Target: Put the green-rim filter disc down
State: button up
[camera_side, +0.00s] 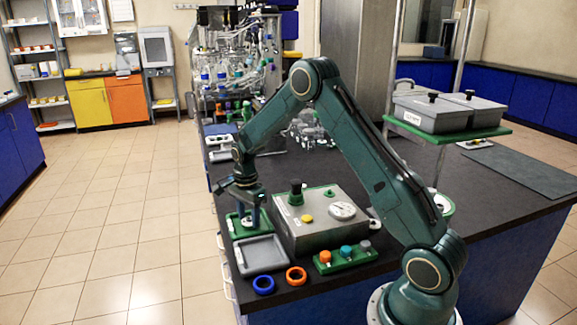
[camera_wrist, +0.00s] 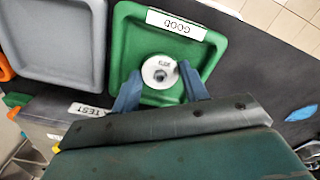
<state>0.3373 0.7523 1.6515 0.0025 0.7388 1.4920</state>
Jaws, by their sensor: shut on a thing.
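The filter disc (camera_wrist: 161,72) is a pale round piece with a dark centre and small print, seen from above in the wrist view. Its green rim is hard to make out against the green tray (camera_wrist: 205,55), which carries a white "GOOD" label. My gripper (camera_wrist: 158,73) has its two blue fingers on either side of the disc, shut on it. In the side view my gripper (camera_side: 250,212) points down over the green tray (camera_side: 232,228) at the bench's left edge. The disc is low over or on the tray floor; I cannot tell whether it touches.
A grey tray (camera_side: 260,254) sits beside the green one. A grey test box (camera_side: 312,232) with a gauge stands to the right. Blue (camera_side: 264,285) and orange (camera_side: 296,276) rings and a green rack (camera_side: 345,260) with coloured caps lie in front.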

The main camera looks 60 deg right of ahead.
aim_at(249, 219)
jog(key=o, duration=1)
jog(key=shift+c, duration=0.2)
notch_tip(249, 219, up, 12)
jog(key=shift+r, duration=0.15)
jog(key=shift+r, duration=0.1)
